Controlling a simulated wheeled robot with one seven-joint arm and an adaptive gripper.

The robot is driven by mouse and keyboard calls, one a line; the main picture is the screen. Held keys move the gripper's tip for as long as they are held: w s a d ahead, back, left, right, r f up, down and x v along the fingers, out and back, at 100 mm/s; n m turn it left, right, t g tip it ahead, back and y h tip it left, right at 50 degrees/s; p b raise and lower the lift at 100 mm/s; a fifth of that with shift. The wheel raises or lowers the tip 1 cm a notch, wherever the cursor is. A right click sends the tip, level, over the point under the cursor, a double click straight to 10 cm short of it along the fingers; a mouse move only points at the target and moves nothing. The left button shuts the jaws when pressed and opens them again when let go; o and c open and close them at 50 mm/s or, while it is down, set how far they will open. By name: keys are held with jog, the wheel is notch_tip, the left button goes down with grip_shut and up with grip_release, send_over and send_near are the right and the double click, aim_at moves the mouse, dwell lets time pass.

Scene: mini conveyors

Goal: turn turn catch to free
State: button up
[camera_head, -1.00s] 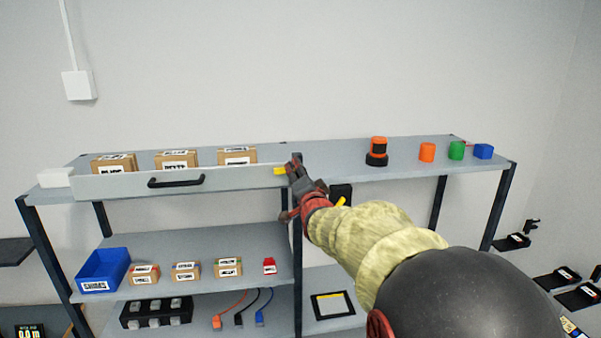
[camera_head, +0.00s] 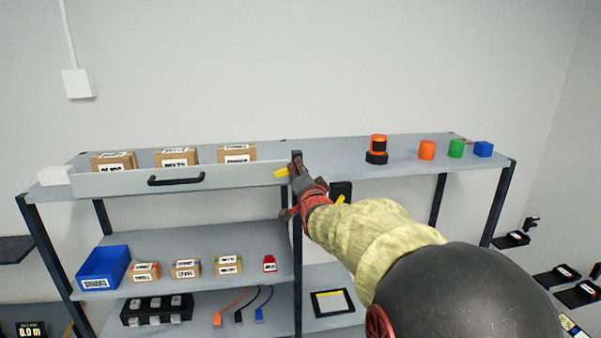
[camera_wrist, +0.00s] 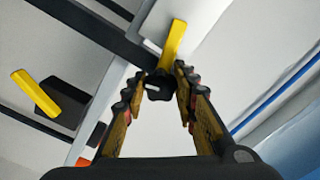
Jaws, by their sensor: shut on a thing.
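The turn catch has a yellow lever (camera_wrist: 174,38) and a black knob (camera_wrist: 158,88), at the right end of the grey front panel (camera_head: 230,177). In the head view the yellow lever (camera_head: 281,173) juts left from behind my gripper and overlaps the panel's end. My gripper (camera_head: 295,170) is at the shelf's middle post. In the wrist view my gripper (camera_wrist: 158,78) has its fingers on either side of the black knob, shut on it. The fingers hide part of the catch in the head view.
A second yellow lever (camera_head: 340,199) on a black block (camera_head: 341,189) is just right of my gripper. Cartons (camera_head: 177,158) stand behind the panel, which has a black handle (camera_head: 176,181). An orange-and-black button (camera_head: 377,150) stands on the top shelf to the right.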

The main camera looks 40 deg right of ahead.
grip_shut()
jog(key=shift+f+n+b, duration=0.1)
jog(key=shift+n+b, duration=0.3)
jog(key=shift+b, duration=0.3)
jog(key=shift+f+b, duration=0.1)
jog(key=shift+b, duration=0.4)
jog(key=n+b, duration=0.3)
jog(key=b, duration=0.2)
jog(key=shift+f, duration=0.15)
jog(key=n+b, duration=0.5)
jog(key=b, duration=0.1)
jog(key=n+b, duration=0.3)
jog(key=shift+n, duration=0.3)
jog(key=n+b, duration=0.1)
jog(key=n, duration=0.2)
jog(key=shift+r, duration=0.2)
jog(key=shift+f+n+b, duration=0.1)
jog(key=shift+n+b, duration=0.3)
jog(key=shift+n, duration=0.7)
